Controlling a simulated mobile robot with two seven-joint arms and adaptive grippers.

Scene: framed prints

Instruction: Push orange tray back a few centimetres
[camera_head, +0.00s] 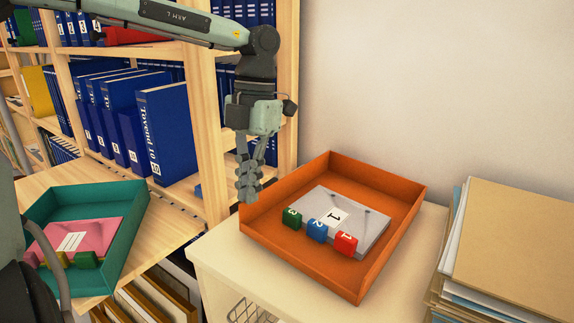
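The orange tray (404,216) sits on a pale cabinet top (228,262) against the wall. It holds a grey slab (367,224) with a white label marked 1. A green block (291,216), a blue block (316,231) and a red block (346,244) stand in a row at the slab's near edge. My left gripper (248,191) points down at the tray's left corner, with its fingers together and nothing between them. I cannot tell whether the fingertips touch the tray wall. My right gripper is out of view.
A stack of folders and papers (515,235) stands right of the tray. A wooden shelf (207,120) with blue binders (167,130) is at the left. A teal tray (118,250) with a pink item lies at lower left. A narrow bare strip of cabinet top borders the orange tray.

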